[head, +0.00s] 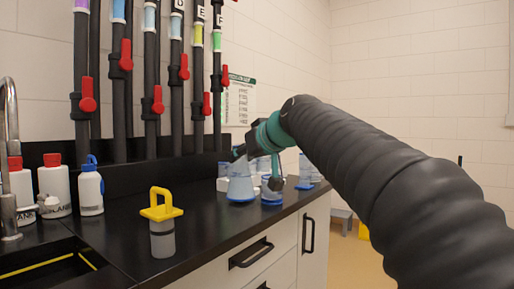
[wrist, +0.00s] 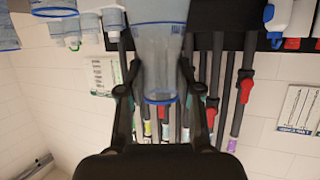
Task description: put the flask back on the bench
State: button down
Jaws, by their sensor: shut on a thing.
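The flask (wrist: 158,58) is clear, with a blue rim and a blue band at its base. In the wrist view it stands between the two fingers of my gripper (wrist: 158,75), which is shut on it. In the head view my gripper (head: 258,167) is over the far right part of the black bench (head: 190,235). A clear conical flask with a blue base (head: 240,182) shows there at the fingers, upright and low over the bench top. I cannot tell whether its base touches the bench. The fingers partly hide the glassware behind.
Other blue-marked containers (head: 306,172) stand close behind and right of my gripper. A yellow-handled jar (head: 162,222) stands nearer, with white bottles (head: 54,185) and a sink tap (head: 10,160) at left. Pipes with red taps (head: 88,95) rise behind. Bare bench lies between jar and gripper.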

aim_at(234, 178)
jog(key=w+a+f, duration=0.2)
jog(key=shift+w+a+f, duration=0.25)
jog(key=shift+w+a, duration=0.05)
jog(key=shift+w, duration=0.1)
jog(key=shift+f, duration=1.9)
jog(key=shift+f+b, duration=0.2)
jog(key=shift+b, duration=0.25)
jog(key=c, duration=0.8)
grip_release()
jog(key=shift+r, duration=0.2)
jog(key=v, duration=1.2)
jog(key=shift+b, duration=0.4)
jog(key=shift+s, duration=0.1)
